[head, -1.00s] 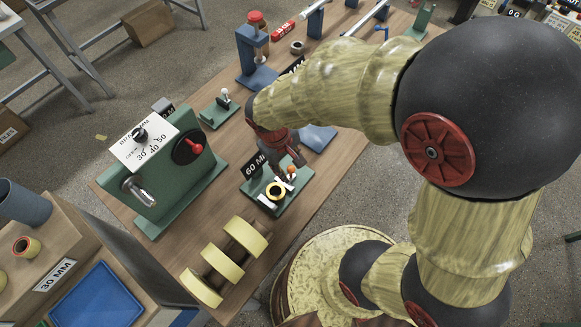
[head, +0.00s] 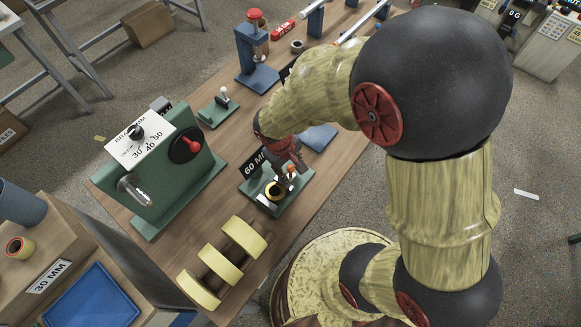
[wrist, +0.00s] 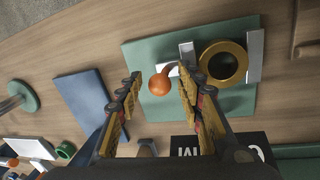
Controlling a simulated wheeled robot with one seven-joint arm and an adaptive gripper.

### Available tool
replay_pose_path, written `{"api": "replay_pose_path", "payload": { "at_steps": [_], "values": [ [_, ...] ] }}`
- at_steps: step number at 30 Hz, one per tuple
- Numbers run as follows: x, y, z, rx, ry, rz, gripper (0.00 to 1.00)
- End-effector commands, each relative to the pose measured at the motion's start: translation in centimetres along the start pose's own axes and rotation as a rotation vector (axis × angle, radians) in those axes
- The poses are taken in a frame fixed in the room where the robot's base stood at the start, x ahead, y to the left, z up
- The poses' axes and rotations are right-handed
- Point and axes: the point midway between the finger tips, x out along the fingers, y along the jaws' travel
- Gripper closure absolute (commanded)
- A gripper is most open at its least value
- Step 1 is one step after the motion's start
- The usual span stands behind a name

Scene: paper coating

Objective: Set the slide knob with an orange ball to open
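The slide knob's orange ball (wrist: 159,84) shows in the wrist view at the left part of a green base plate (wrist: 140,52), with a pale bracket beside it. A brass ring (wrist: 223,62) sits between silver jaw-like pieces (wrist: 254,58) to its right. In the head view the orange ball (head: 291,168) shows small among my fingers, and the ring (head: 273,190) lies just below left. My gripper (wrist: 158,82) is open, with one finger on each side of the ball and visible gaps. Whether the fingertips reach the ball's height is hard to tell.
A 60 MM sign (head: 254,163) stands close behind the fixture. A green machine with a white dial plate (head: 140,137) is to the left, cream rolls (head: 222,262) are below left, and a small green lever stand (head: 220,106) is above. Bare wood lies between them.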

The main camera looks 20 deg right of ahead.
Motion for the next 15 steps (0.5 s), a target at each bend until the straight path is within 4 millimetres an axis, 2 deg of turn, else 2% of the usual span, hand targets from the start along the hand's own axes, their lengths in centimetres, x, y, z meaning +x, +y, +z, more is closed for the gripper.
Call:
{"api": "replay_pose_path", "payload": {
  "at_steps": [2,15],
  "values": [
    [-0.02,0.01,0.0,0.0,0.0,0.0,0.64],
    [-0.04,0.0,0.0,0.0,0.0,0.0,0.89]
  ]
}}
